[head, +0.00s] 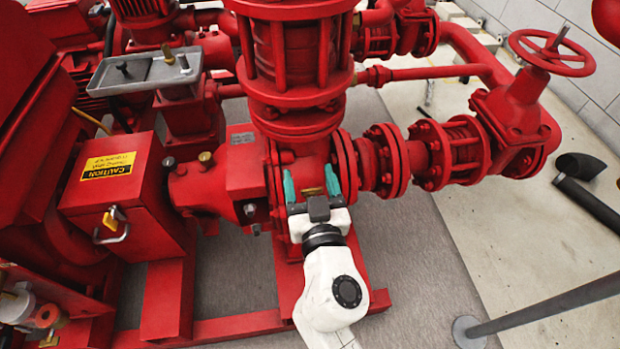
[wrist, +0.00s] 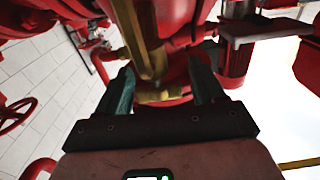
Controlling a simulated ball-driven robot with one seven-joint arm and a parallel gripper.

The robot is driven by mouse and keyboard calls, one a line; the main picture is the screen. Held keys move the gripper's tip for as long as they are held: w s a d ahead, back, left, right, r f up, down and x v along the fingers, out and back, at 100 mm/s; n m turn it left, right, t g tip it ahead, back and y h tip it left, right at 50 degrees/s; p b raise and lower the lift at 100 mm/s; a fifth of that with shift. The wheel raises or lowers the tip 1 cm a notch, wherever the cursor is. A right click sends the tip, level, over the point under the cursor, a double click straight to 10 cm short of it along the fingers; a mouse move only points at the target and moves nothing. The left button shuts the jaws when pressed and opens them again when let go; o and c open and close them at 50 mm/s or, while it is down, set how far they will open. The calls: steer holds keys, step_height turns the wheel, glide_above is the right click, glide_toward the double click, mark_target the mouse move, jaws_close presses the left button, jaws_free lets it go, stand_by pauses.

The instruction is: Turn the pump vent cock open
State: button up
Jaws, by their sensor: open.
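My gripper (head: 310,171) is open, its two teal fingers spread in front of the red pump casing (head: 308,168) below the tall flanged pipe. A small brass-coloured piece (head: 312,191) shows between the fingers in the head view. In the wrist view, my gripper (wrist: 161,70) has a brass-coloured part (wrist: 147,50) running down between its fingers, with a short brass end (wrist: 165,96) near the jaw base. I cannot tell whether this is the vent cock, or whether the fingers touch it. The fingers do not close on anything.
A red handwheel valve (head: 550,52) stands at the right. A grey tray (head: 145,72) and a red box with a caution label (head: 108,165) are at the left. A grey rail (head: 550,305) crosses the lower right.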

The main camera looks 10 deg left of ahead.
steer(key=c, duration=1)
steer(key=shift+o, duration=0.2)
